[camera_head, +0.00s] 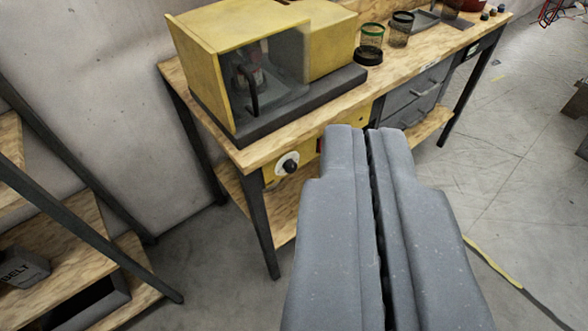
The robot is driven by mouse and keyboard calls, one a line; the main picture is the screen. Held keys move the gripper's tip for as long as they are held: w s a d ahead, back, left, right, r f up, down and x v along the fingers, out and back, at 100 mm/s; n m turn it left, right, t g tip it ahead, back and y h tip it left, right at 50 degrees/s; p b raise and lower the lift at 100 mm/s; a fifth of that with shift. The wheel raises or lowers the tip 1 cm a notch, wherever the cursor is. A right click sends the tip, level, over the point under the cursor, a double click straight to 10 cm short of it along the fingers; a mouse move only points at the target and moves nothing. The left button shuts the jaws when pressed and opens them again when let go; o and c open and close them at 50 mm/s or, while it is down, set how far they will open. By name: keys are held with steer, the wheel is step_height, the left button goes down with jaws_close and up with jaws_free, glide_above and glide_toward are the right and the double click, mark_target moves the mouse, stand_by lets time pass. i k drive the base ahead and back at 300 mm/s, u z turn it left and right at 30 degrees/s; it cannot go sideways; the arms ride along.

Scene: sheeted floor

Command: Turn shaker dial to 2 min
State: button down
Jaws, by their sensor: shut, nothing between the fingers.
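The shaker (250,55) is a yellow box with a dark base and a clear front cover. It stands on the left end of a wooden workbench. A dial (289,166) with a black knob and white plate sits on a yellow panel under the bench top, near the front left leg. Its marks are too small to read. My gripper (353,129) points forward in the lower middle of the view. Its two grey fingers are shut with nothing between them. The fingertips appear to the right of the dial in the picture, apart from it.
The workbench (330,100) has grey drawers (415,95) at its right and a lower wooden shelf. Mesh cups (371,37) stand on top. A wooden shelf rack (60,240) with dark metal legs stands at the left. The concrete floor at the right is mostly clear.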

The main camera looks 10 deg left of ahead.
mark_target(289, 165)
steer(key=u, duration=1)
steer(key=k, duration=0.5)
steer(key=z, duration=0.75)
steer(key=i, duration=1)
steer(key=u, duration=0.05)
